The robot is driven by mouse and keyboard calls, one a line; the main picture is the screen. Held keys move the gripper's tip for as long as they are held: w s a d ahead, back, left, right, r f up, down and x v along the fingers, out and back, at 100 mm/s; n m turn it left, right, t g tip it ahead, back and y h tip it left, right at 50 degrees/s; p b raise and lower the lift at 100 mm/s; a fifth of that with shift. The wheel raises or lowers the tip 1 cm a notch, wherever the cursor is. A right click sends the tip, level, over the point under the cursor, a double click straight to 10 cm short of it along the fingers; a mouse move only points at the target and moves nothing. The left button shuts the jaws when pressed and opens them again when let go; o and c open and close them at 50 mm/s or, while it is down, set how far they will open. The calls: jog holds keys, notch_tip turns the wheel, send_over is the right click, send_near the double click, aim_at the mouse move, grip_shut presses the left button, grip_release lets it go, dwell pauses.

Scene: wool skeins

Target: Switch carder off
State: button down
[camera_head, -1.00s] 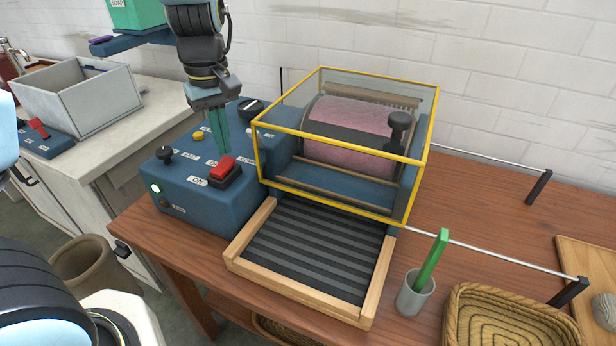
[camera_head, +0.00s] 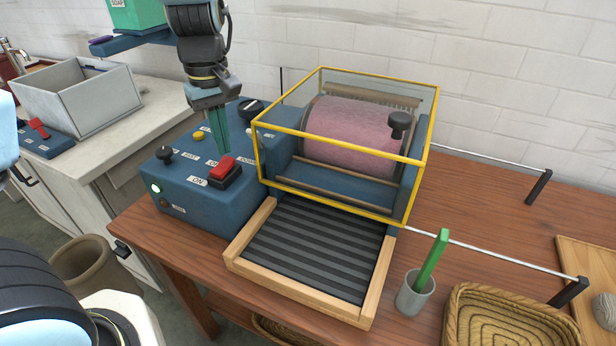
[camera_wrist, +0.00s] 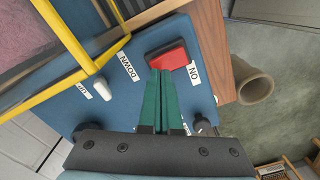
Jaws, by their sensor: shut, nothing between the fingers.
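The carder's blue control box (camera_head: 190,205) stands left of its yellow-framed clear guard (camera_head: 430,130), with pink wool on the drum (camera_head: 350,140) inside. A red rocker switch (camera_head: 223,168) in a black housing sits on the box top, with an ON label (camera_head: 198,181) at its near side. The OFF label behind it is partly covered. A green lamp (camera_head: 156,189) glows on the front. My gripper (camera_head: 222,156) is shut, with green fingers pointing down just behind the switch. In the wrist view the fingertips (camera_wrist: 160,72) overlap the red switch's edge (camera_wrist: 168,56); I cannot tell whether they touch.
A black knob (camera_head: 164,154), yellow button (camera_head: 198,136) and other controls share the panel. The guard stands close to the right of my gripper. A grey cup with a green tool (camera_head: 415,293) and a wicker basket (camera_head: 510,320) stand at the front right.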

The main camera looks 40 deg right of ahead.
jog(key=shift+f+b, duration=0.6)
jog(key=shift+f, duration=0.4)
dwell(0.5)
jog(key=shift+r, duration=0.1)
notch_tip(320, 180, up, 7)
jog(key=p, duration=0.7)
jog(key=shift+a, duration=0.1)
dwell(0.4)
jog(key=w+a+m+t, duration=0.1)
jog(key=a, duration=2.4)
jog(key=shift+w+r+t, duration=0.15)
jog(key=shift+r+t, duration=0.15)
jog(key=shift+r, duration=0.05)
jog(key=shift+a, duration=0.1)
